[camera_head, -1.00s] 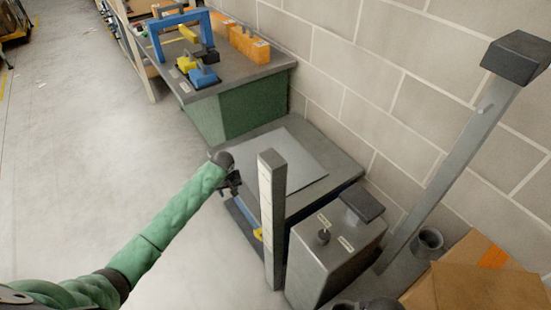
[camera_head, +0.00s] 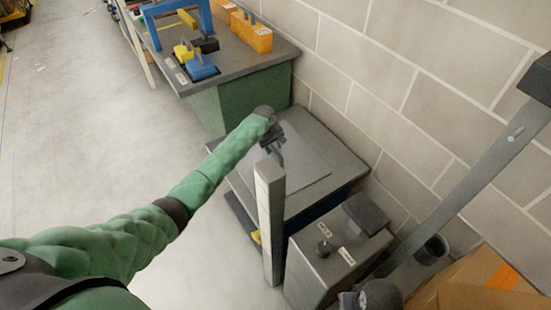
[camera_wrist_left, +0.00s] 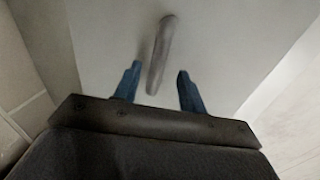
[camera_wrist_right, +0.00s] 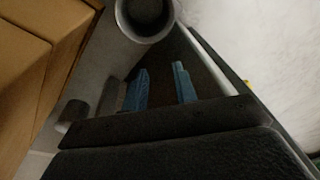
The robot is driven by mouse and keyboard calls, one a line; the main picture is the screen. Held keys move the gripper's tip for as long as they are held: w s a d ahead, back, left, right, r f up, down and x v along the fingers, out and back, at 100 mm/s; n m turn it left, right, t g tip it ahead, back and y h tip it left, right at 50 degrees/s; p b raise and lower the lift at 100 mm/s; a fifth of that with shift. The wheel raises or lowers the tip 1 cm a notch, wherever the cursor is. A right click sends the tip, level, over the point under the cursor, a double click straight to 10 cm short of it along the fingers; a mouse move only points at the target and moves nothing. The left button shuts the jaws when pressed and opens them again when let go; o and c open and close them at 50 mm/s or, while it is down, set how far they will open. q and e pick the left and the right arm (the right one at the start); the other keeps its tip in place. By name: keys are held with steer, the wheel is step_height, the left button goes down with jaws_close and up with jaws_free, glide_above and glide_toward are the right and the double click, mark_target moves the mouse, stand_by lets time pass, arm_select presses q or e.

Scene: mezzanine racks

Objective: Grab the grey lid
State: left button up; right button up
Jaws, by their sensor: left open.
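The grey lid (camera_head: 308,165) is a flat light-grey plate lying on the low dark-topped stand. In the left wrist view, a bar-shaped grey handle (camera_wrist_left: 160,55) stands out from the lid's pale surface (camera_wrist_left: 225,40). My left gripper (camera_head: 279,155) is over the lid, its fingers pointing down. It is open, and the handle shows ahead of and between its fingertips in the left wrist view (camera_wrist_left: 159,68). I cannot tell whether they touch. My right gripper (camera_wrist_right: 160,72) is open and empty, away from the lid, over a dark surface near a grey round cup (camera_wrist_right: 148,15).
A white-faced post (camera_head: 268,220) stands in front of the stand. A grey box (camera_head: 335,262) with a small knob is beside it. Cardboard boxes (camera_head: 480,285) are at lower right. A bench (camera_head: 245,68) with blue and orange blocks stands behind. The floor at left is clear.

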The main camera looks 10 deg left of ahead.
mark_target(275, 150)
arm_select(q)
steer(key=f, duration=0.3)
steer(key=shift+w+d+f+p, duration=0.1)
steer(key=shift+w+d+p, duration=0.2)
steer(key=shift+w+d, duration=0.1)
steer(key=shift+f, duration=0.5)
arm_select(e)
steer(key=shift+w+f, duration=0.25)
steer(key=shift+f, duration=0.4)
steer(key=shift+w+f, duration=0.25)
steer(key=shift+f, duration=0.4)
steer(key=shift+w+f, duration=0.25)
steer(key=shift+f, duration=0.4)
arm_select(q)
steer(key=shift+c, duration=0.4)
jaws_close()
